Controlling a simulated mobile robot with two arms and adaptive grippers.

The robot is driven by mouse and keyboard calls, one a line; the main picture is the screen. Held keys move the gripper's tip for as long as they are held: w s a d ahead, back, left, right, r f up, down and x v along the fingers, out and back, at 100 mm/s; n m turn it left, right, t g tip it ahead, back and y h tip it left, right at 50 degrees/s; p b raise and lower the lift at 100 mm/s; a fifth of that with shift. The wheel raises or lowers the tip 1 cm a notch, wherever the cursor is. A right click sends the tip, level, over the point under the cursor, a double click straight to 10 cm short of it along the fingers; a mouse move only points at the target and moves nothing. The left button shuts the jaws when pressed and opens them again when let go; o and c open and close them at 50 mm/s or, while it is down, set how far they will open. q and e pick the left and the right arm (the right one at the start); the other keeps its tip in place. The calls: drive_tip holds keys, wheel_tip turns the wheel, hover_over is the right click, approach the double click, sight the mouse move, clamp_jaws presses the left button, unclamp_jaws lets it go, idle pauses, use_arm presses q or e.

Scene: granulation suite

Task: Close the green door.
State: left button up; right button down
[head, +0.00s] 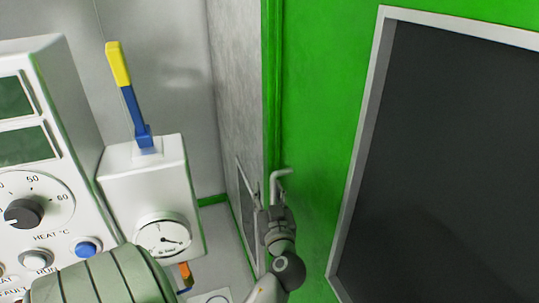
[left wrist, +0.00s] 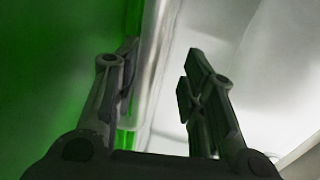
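The green door (head: 320,110) fills the right half of the head view, with a dark grey-framed window in it. Its narrow edge runs vertically beside a grey wall, and a small silver lever handle (head: 280,176) sticks out low near that edge. My left gripper (head: 273,210) is just below the handle, by the door's edge. In the left wrist view the fingers of the gripper (left wrist: 160,80) are apart, with green door surface (left wrist: 50,70) on the left. A pale vertical strip lies behind and between the fingers; I cannot tell whether they touch it. My right gripper is not in view.
A white control panel (head: 60,125) with dial and buttons stands at the left. Beside it is a white box (head: 150,185) with a gauge and an upright blue-and-yellow lever (head: 130,95). A grey wall (head: 238,100) lies close left of the door edge.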

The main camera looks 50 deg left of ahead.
use_arm(q)
drive_tip(key=shift+r, duration=0.15)
drive_tip(key=v, duration=0.7)
drive_tip(key=shift+d, duration=0.2)
drive_tip(key=shift+s, duration=0.1)
idle(0.3)
